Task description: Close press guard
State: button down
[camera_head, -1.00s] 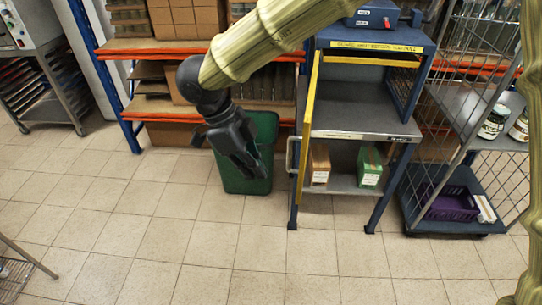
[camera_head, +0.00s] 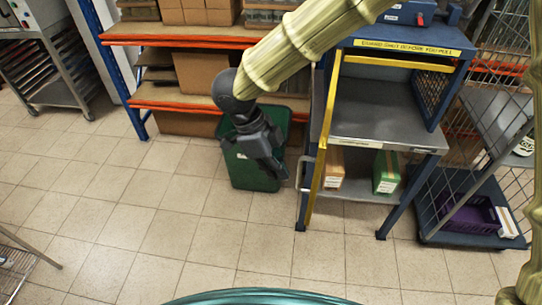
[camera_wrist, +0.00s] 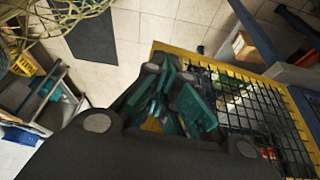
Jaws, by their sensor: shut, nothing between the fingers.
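The press (camera_head: 400,45) is a blue stand with a grey bed and a label about the guard across its top. Its guard (camera_head: 322,150) is a yellow-framed door standing open at the press's left side, seen nearly edge-on. In the wrist view the guard (camera_wrist: 268,75) shows its yellow frame and dark mesh on the right. My gripper (camera_head: 281,170) is shut and empty, pointing down just left of the guard. In the wrist view its fingertips (camera_wrist: 180,105) appear next to the frame's edge; I cannot tell if they touch it.
A green bin (camera_head: 247,172) stands behind my gripper. A brown box (camera_head: 333,168) and a green box (camera_head: 386,172) sit on the press's lower shelf. A mesh cart with a purple crate (camera_head: 470,214) stands at right. The tiled floor in front is clear.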

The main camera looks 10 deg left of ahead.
aim_at(298, 184)
jog(key=d+f, duration=0.1)
jog(key=d+f+p, duration=0.1)
jog(key=d, duration=0.1)
jog(key=s+d+f, duration=0.1)
jog(key=d, duration=0.1)
jog(key=shift+d+f+p, duration=0.15)
jog(key=shift+p, duration=0.15)
jog(key=shift+d, duration=0.1)
